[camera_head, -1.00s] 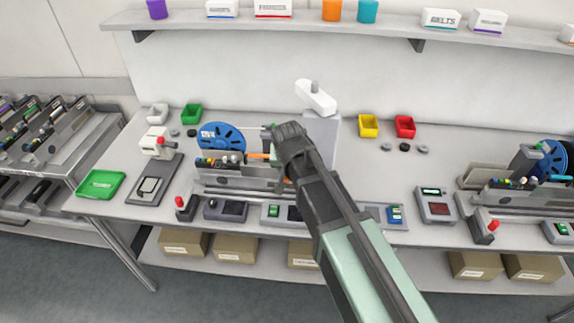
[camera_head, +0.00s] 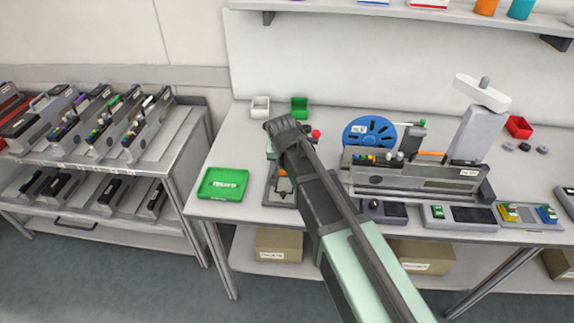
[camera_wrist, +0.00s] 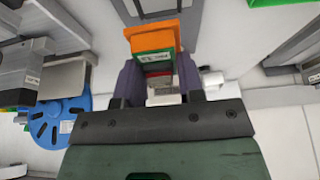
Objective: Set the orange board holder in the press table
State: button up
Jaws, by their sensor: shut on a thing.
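The orange board holder (camera_wrist: 152,40), with a green labelled face, is clamped between the two dark fingers of my gripper (camera_wrist: 158,72) in the wrist view. In the head view only a bit of orange (camera_head: 282,172) shows below my gripper, which hangs over the press at the left end of the bench. The press's grey base (camera_head: 271,191) is mostly hidden behind my arm, and its red knob (camera_head: 316,133) shows beside my gripper. Whether the holder touches the press table cannot be told.
A green tray (camera_head: 223,184) lies left of the press. A feeder with a blue reel (camera_head: 370,133) stands to the right. A white bin (camera_head: 260,107) and a green bin (camera_head: 299,107) sit behind. A trolley (camera_head: 185,150) holding several feeders stands further left.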

aim_at(286, 181)
jog(key=shift+w+a+f, duration=0.15)
jog(key=shift+f, duration=0.25)
jog(key=shift+w+a+f, duration=0.1)
jog(key=shift+w+f, duration=0.05)
jog(key=shift+f, duration=0.2)
jog(key=shift+r, duration=0.15)
jog(key=shift+d+f+b, duration=0.2)
jog(key=shift+f+b, duration=0.05)
jog(key=shift+b, duration=0.05)
notch_tip(286, 181, down, 5)
jog(key=b, duration=0.5)
jog(key=shift+f, duration=0.2)
jog(key=shift+f+b, duration=0.4)
jog(key=shift+b, duration=0.15)
